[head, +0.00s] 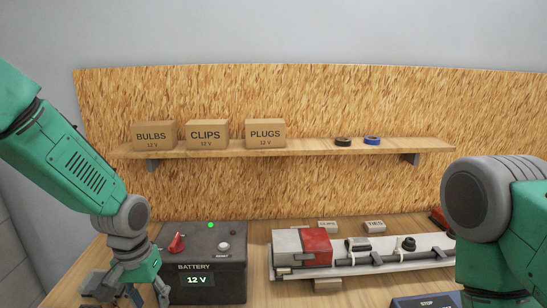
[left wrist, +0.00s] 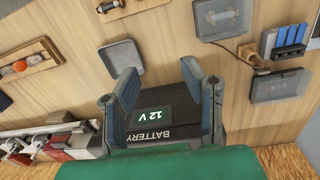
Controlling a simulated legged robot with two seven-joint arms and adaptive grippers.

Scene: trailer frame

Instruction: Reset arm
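My left arm comes in from the left in the head view. Its gripper (head: 138,294) hangs low, just left of the battery box (head: 207,290). In the left wrist view the left gripper's fingers (left wrist: 158,78) are spread apart with nothing between them. The dark battery box (left wrist: 165,120), reading 12 V, shows beyond them; I cannot tell whether they touch it. My right arm (head: 505,220) shows at the right edge of the head view, with its gripper out of view.
A shelf (head: 300,149) holds several cardboard boxes and two tape rolls. A white board (head: 430,243) with a red-and-white block (head: 302,247) lies right of the battery. Grey trays (left wrist: 122,60), a grey box (left wrist: 277,87) and blue items (left wrist: 290,38) lie on the bench.

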